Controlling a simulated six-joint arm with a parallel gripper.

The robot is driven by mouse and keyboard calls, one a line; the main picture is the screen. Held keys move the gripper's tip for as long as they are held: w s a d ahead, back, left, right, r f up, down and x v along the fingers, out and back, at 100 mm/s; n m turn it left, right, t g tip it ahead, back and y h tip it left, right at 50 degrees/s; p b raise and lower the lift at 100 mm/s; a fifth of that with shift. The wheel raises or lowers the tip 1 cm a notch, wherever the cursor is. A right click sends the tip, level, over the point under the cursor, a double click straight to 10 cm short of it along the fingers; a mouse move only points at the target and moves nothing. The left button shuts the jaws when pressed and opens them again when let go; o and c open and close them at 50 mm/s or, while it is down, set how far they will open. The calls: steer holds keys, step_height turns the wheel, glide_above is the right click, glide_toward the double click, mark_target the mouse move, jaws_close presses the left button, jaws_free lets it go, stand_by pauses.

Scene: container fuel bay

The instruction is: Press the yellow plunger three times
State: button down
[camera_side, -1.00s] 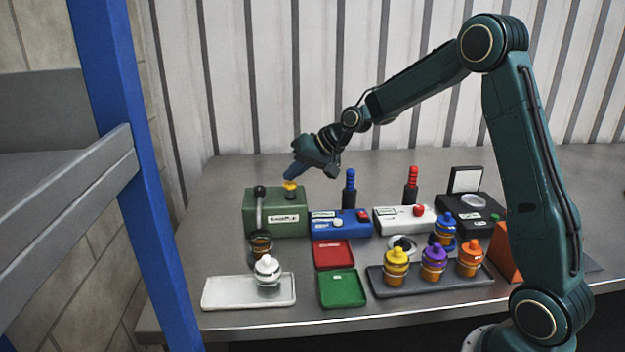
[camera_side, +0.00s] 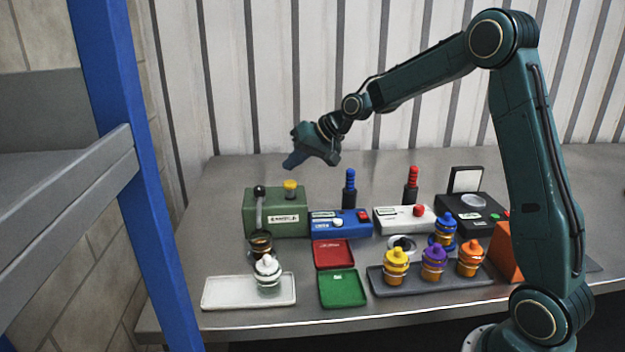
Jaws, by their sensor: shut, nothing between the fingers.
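The yellow plunger (camera_side: 290,187) stands up from the top of the green box (camera_side: 276,214) at the left of the table. A lever with a dark knob (camera_side: 259,191) rises on the box's front left. A small dark cup (camera_side: 261,243) sits under it at the front of the box.
A white tray (camera_side: 222,292) with a white-topped jar (camera_side: 267,272) lies in front. The blue box (camera_side: 341,224), white box (camera_side: 390,217) and black device (camera_side: 470,214) stand to the right. A dark tray (camera_side: 425,291) holds several colored jars. A blue post stands at left.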

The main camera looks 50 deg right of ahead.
mark_target(294, 183)
steer(key=shift+r, duration=1.7)
steer(key=shift+s, duration=0.1)
steer(key=s+a+r+n+g+h, duration=0.1)
steer(key=s+a+r, duration=0.25)
steer(key=s, duration=0.55)
steer(key=s+a+r+n+g+h, duration=0.15)
steer(key=s+a, duration=0.25)
steer(key=s, duration=0.5)
steer(key=s+f+n, duration=0.1)
steer(key=s+f, duration=0.1)
steer(key=s, duration=0.7)
steer(key=s+f+n, duration=0.1)
steer(key=s, duration=0.9)
steer(key=shift+a+f+h, duration=0.35)
steer(key=shift+a+f, duration=0.05)
steer(key=shift+a, duration=0.05)
steer(key=shift+g, duration=0.25)
